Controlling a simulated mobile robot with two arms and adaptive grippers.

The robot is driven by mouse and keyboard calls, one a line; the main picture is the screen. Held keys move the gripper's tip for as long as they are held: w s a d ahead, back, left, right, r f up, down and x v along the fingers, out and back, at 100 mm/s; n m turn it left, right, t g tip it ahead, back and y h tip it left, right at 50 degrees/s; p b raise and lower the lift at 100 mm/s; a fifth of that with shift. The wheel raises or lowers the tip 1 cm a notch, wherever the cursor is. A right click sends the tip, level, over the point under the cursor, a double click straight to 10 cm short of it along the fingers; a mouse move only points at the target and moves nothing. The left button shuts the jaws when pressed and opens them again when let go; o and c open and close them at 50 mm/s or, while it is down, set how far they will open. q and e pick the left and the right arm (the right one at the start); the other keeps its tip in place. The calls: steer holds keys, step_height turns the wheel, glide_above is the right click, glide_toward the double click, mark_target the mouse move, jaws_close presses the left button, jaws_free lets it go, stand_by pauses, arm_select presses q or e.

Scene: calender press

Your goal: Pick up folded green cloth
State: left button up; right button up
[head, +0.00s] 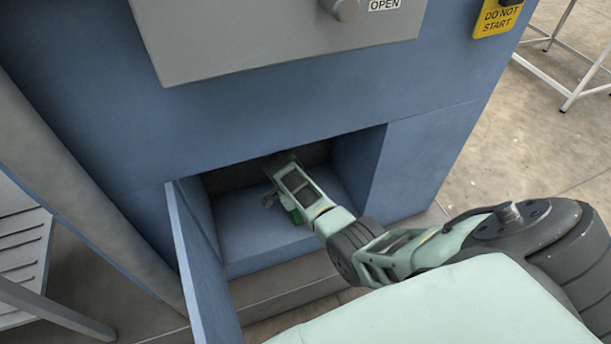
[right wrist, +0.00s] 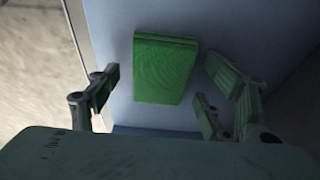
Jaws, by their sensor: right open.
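The folded green cloth (right wrist: 165,68) is a flat rectangular block with a visible fold edge. It lies on the blue floor of an open compartment (head: 240,241) in the machine. In the head view only a small green part of the cloth (head: 296,216) shows beside my gripper. My right gripper (head: 280,203) reaches into the compartment and covers the rest. In the right wrist view my right gripper (right wrist: 160,85) is open and empty, its fingers spread to either side of the cloth. Whether they touch it cannot be told. My left gripper is not in view.
The compartment's hinged door (head: 200,262) stands open at the left. Blue walls close in the compartment's sides and top. A grey panel (head: 270,35) with a knob is above, and a yellow "DO NOT START" tag (head: 497,17) hangs at upper right. A white-framed table stands at far right.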

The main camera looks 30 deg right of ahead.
steer(key=shift+c, duration=0.6)
